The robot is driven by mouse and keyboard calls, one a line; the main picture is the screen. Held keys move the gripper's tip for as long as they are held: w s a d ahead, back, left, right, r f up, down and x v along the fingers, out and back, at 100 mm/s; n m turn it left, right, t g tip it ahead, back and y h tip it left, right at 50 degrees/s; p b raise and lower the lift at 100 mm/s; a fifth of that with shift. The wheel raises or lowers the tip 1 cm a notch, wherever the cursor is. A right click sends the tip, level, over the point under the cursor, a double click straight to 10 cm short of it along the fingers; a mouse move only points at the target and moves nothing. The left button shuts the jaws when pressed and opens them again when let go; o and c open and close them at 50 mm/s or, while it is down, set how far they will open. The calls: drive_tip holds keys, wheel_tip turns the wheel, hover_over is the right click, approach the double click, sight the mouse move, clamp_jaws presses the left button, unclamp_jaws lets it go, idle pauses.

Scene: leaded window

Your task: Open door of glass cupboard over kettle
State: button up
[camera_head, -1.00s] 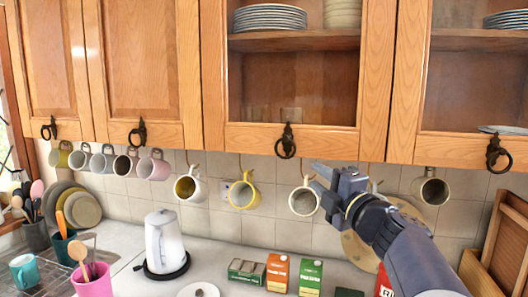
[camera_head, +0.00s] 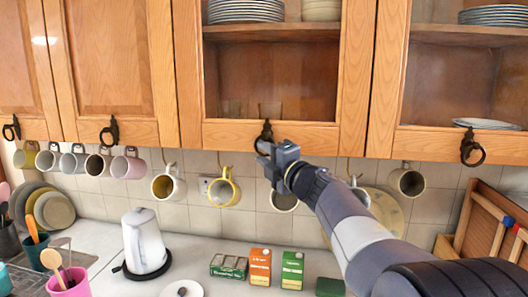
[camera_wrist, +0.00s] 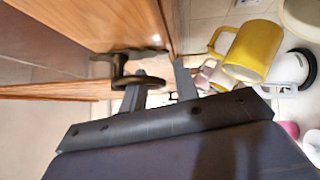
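The glass cupboard door (camera_head: 190,80) has a wooden frame and hangs above and to the right of the white kettle (camera_head: 145,240). Its dark ring handle (camera_head: 265,130) is at the bottom rail and also shows close up in the wrist view (camera_wrist: 138,80). My gripper (camera_head: 264,150) is at this handle and hides part of the ring. In the wrist view my gripper (camera_wrist: 160,88) has its fingers apart, with the ring at the left finger. I cannot tell whether they touch. The door looks shut.
Mugs hang under the cupboards, including a yellow one (camera_head: 224,190) just left of my gripper. Another glass door with a ring handle (camera_head: 472,148) is at right. Cartons (camera_head: 260,267) stand on the counter below.

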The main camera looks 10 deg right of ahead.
drive_tip(key=shift+c, duration=0.6)
clamp_jaws()
